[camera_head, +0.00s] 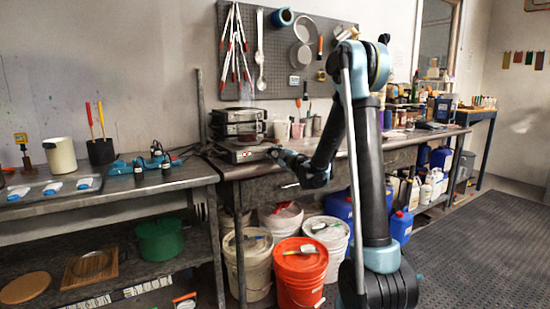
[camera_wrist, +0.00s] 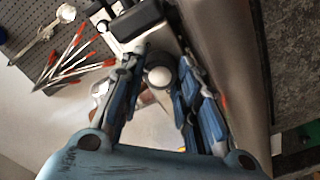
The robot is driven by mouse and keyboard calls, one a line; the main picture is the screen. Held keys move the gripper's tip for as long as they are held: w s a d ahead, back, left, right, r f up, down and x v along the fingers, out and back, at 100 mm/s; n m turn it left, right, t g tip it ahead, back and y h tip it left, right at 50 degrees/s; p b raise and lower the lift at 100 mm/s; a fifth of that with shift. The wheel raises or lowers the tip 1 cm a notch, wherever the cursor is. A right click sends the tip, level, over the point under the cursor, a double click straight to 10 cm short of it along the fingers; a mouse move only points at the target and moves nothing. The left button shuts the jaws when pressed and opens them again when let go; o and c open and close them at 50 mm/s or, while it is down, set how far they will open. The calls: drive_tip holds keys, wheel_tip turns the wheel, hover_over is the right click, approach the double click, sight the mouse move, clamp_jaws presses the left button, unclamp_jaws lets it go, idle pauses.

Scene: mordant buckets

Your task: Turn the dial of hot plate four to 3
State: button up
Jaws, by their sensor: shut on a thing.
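A stack of hot plates (camera_head: 238,123) stands on the workbench in the head view, with a lower one (camera_head: 243,153) at the bench's front edge. My gripper (camera_head: 274,153) is at the right front of this lower plate. In the wrist view my gripper (camera_wrist: 162,72) has its blue fingers on both sides of a round pale dial (camera_wrist: 159,77) and is shut on it. The plate's light body (camera_wrist: 170,43) shows just beyond. No number, dial marking or plate label is readable, so I cannot tell the dial's setting.
The dark bench top (camera_head: 400,138) runs to the right, crowded with bottles at its far end. A pegboard (camera_head: 278,55) with hanging tools is behind the stack. An orange bucket (camera_head: 300,270) and white buckets stand below the bench. Dark floor matting (camera_head: 470,220) is clear at right.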

drive_tip(key=shift+s+n, duration=0.1)
drive_tip(key=shift+n, duration=0.3)
drive_tip(key=shift+s+a+f+n, duration=0.1)
drive_tip(key=shift+n, duration=2.9)
drive_tip(key=o, duration=0.8)
drive_tip(key=v, duration=1.1)
drive_tip(key=shift+s+d, duration=0.25)
drive_tip(key=shift+d, duration=0.1)
drive_tip(key=shift+f, duration=0.1)
